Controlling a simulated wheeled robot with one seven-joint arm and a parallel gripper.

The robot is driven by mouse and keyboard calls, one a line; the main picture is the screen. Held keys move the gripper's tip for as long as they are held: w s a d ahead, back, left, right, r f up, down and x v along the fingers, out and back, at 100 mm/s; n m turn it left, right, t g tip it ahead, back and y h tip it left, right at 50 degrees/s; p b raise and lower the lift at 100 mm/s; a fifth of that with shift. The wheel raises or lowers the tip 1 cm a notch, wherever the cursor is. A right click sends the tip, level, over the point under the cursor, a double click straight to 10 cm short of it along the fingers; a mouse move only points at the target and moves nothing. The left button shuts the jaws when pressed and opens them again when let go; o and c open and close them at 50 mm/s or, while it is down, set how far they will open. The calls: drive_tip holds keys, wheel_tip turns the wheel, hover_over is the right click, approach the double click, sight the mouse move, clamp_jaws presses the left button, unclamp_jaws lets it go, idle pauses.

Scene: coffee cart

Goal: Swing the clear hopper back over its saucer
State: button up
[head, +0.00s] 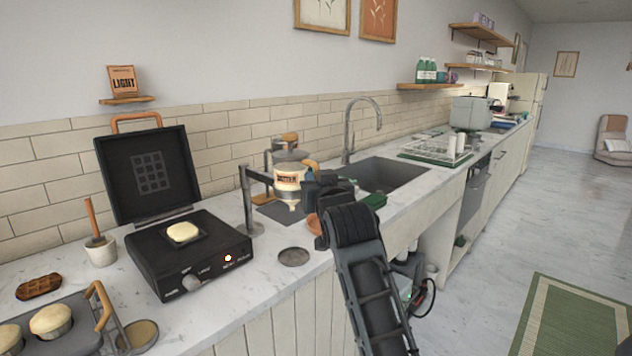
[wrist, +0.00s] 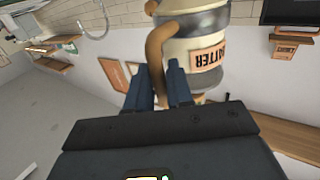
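The hopper (head: 289,190) has a cream body, a see-through grey band and a BATTER label. It hangs from a grey swing arm on a post (head: 248,200), above a dark mat on the counter. A round grey saucer (head: 294,257) lies bare on the counter, nearer the front edge than the hopper. My gripper (head: 318,186) is at the hopper's right side. In the wrist view, the hopper (wrist: 207,22) is close, and my gripper's fingers (wrist: 160,80) flank its curved wooden handle (wrist: 156,50), which fills the gap between them; contact is hard to judge.
A black waffle iron (head: 185,255) stands open left of the post, with pale batter on its plate. A sink (head: 385,175) with a tall faucet (head: 348,130) is to the right. A green sponge-like block (head: 374,201) is near my gripper.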

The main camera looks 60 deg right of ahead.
drive_tip(key=shift+o, duration=1.3)
drive_tip(key=shift+s+d, duration=0.15)
drive_tip(key=shift+d, duration=0.25)
drive_tip(key=shift+a, duration=0.15)
drive_tip(key=b+v, duration=0.1)
drive_tip(key=v, duration=0.6)
drive_tip(key=shift+s+a+b, duration=0.2)
drive_tip(key=shift+a+b, duration=0.05)
drive_tip(key=shift+b, duration=0.15)
